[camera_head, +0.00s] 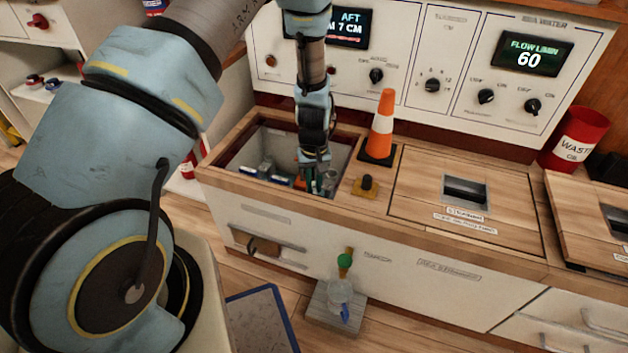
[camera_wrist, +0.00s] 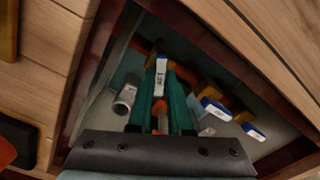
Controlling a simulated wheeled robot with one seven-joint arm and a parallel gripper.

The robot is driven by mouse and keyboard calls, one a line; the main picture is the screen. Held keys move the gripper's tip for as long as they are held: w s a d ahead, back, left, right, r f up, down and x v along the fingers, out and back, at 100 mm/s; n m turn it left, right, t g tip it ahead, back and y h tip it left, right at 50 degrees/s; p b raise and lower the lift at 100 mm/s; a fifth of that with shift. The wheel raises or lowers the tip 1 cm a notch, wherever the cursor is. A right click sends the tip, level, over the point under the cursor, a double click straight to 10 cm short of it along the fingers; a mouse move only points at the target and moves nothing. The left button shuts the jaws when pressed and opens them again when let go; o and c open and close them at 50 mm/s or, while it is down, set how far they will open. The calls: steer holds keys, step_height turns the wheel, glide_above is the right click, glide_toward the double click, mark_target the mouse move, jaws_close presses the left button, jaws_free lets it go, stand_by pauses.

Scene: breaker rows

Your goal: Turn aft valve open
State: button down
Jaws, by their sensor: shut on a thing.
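My gripper (camera_head: 316,176) reaches down into an open compartment (camera_head: 253,142) in the wooden bench top. In the wrist view my green gripper fingers (camera_wrist: 163,108) are shut on a valve handle with a white label (camera_wrist: 161,74). The label is too small to read surely, so I cannot tell from it whether this is the aft valve. Two more blue valve handles with white labels, one nearer (camera_wrist: 216,108) and one farther right (camera_wrist: 254,132), sit apart from the fingers. A grey metal cylinder (camera_wrist: 125,98) lies to the left. The fingers hide much of the held valve.
An orange and white cone (camera_head: 382,127) and a black knob on a yellow base (camera_head: 367,186) stand right of the compartment. Behind is a control panel (camera_head: 412,75) with an AFT display (camera_head: 344,28). A closed wooden hatch (camera_head: 425,190) lies to the right.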

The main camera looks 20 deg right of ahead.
mark_target(314, 188)
steer(key=m+p, duration=0.1)
steer(key=m, duration=0.4)
steer(key=shift+m+p, duration=0.3)
steer(key=shift+p, duration=0.05)
stand_by(0.4)
steer(key=c, duration=0.8)
jaws_free()
steer(key=shift+c, duration=0.2)
step_height(314, 188, up, 11)
steer(key=p, duration=0.1)
steer(key=shift+f, duration=0.1)
